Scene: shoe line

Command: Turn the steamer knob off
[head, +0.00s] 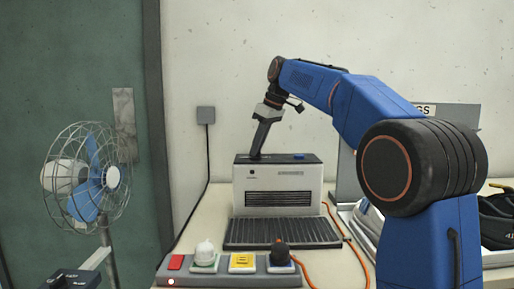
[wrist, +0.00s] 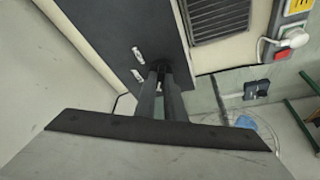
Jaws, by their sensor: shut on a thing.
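The steamer (head: 277,187) is a white and black box on the table, with a dark slatted tray in front of it. My gripper (head: 254,156) points down onto the left part of its dark top. In the wrist view, my gripper (wrist: 161,73) is shut on the small dark knob (wrist: 160,68) near the edge of the dark top. The fingers cover most of the knob, so its turn angle cannot be told. Two small pale marks lie beside it on the top.
A power strip (head: 228,281) with a red switch, a white plug, a yellow plate and a black plug lies at the table's front. An orange cable (head: 335,222) runs right of the steamer. A fan (head: 88,180) stands at left. Trays and a dark shoe are at right.

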